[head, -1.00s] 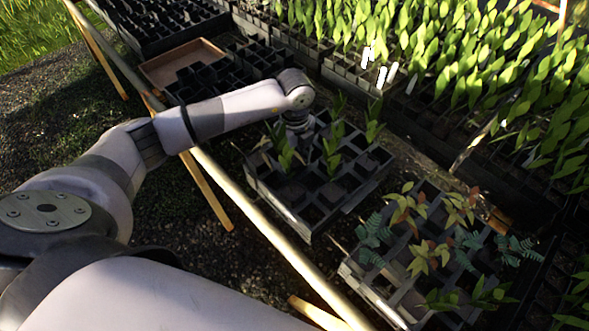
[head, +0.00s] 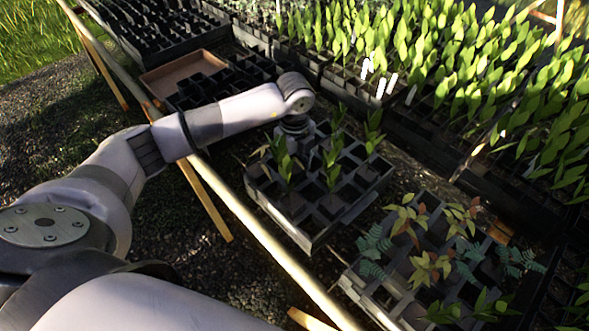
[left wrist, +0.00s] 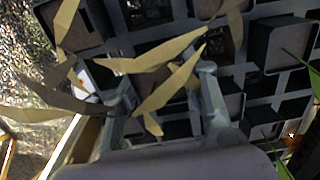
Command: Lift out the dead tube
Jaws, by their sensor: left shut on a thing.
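The dead tube's plant shows as dry tan leaves (left wrist: 165,95) in the left wrist view, spread across my left gripper (left wrist: 162,92). The fingers are shut around the tube below the leaves, which hide most of it. In the head view my left gripper (head: 295,126) points down into the far left part of the black tube tray (head: 308,242). Its fingertips are hard to make out there. Green plants (head: 332,162) stand in several other cells of this tray. I cannot tell how far the tube sits in its cell. My right gripper is not in view.
A second tray (head: 358,287) with reddish and blue-green seedlings stands in front to the right. A brown shallow tray (head: 160,80) and empty black trays lie behind my arm. Dense green plants (head: 440,50) fill the back. A wooden rail (head: 262,228) runs along the near edge.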

